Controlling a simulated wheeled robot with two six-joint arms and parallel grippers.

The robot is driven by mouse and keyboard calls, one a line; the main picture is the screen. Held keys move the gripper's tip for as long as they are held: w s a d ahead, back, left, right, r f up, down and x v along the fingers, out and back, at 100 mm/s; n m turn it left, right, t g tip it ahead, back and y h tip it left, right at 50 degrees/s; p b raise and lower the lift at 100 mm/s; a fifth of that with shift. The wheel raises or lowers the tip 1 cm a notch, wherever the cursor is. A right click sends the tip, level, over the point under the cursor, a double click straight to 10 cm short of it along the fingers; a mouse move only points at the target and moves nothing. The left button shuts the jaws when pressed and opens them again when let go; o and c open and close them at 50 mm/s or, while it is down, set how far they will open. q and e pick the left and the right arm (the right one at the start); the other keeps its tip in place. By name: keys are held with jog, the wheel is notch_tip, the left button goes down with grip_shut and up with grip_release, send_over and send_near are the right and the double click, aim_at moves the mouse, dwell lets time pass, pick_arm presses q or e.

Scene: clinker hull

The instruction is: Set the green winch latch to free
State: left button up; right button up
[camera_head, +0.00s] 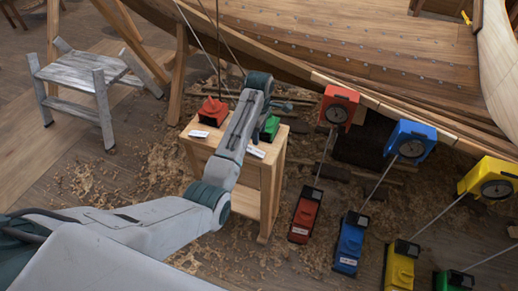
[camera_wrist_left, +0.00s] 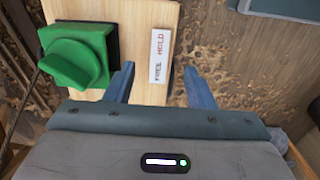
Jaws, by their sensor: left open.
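The green winch latch (camera_wrist_left: 75,57) is a chunky green knob with a raised grip on a dark base, at the upper left in the left wrist view. In the head view the green latch (camera_head: 270,128) sits on the wooden stand, partly hidden by my left arm. A white label (camera_wrist_left: 160,55) reading FREE and HOLD lies to its right; I cannot tell which setting the latch is at. My left gripper (camera_wrist_left: 160,87) is open and empty, its fingers beside the latch and on either side of the label's line. In the head view its fingers are hidden. My right gripper is out of view.
A red latch (camera_head: 213,111) shares the wooden stand (camera_head: 252,172), left of my arm. Red, blue and yellow units with gauges (camera_head: 411,140) stand along the hull at right, with coloured boxes (camera_head: 350,243) on the floor. A grey step stool (camera_head: 85,75) stands at left.

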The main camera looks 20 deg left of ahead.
aim_at(259, 153)
pick_arm(q)
notch_tip(259, 153, down, 9)
jog(key=shift+f+p, duration=0.2)
jog(key=shift+p, duration=0.7)
jog(key=shift+c, duration=0.2)
